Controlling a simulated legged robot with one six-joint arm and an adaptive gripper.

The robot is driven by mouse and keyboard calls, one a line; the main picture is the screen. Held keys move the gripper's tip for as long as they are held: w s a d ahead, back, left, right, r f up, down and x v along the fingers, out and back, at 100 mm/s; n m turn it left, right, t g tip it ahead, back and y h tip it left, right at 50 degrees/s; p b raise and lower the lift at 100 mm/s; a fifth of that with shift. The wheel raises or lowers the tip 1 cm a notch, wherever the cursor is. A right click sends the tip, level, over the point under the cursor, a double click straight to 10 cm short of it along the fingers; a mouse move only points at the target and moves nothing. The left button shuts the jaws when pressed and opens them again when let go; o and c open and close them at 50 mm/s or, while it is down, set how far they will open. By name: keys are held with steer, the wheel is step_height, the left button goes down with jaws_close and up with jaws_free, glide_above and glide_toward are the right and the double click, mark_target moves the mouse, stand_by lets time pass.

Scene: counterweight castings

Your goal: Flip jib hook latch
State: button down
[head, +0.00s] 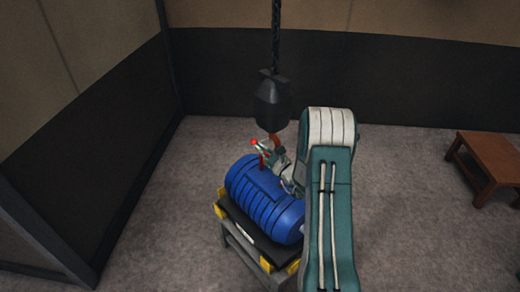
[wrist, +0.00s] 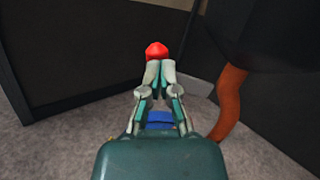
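A black hook block (head: 272,100) hangs on a chain, with an orange-red hook (head: 276,143) below it. The hook (wrist: 230,105) curves down close to the right of my fingers in the wrist view. A bright red latch tip (head: 254,143) shows left of the hook; it also shows in the wrist view (wrist: 156,49), centred right at my fingertips. My gripper (head: 264,149) has its fingers drawn together, and they look shut on the red tip. The fingers (wrist: 159,66) hide the latch's lower part and its pivot.
A blue ribbed casting (head: 262,200) lies on a grey stand (head: 235,240) with yellow corner blocks, just below the hook and my gripper. The chain (head: 276,35) rises above. A brown wooden table (head: 490,150) stands at the right. Dark walls enclose the left and back.

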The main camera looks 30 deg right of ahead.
steer(key=shift+d+r, duration=0.1)
steer(key=shift+r, duration=0.3)
stand_by(0.4)
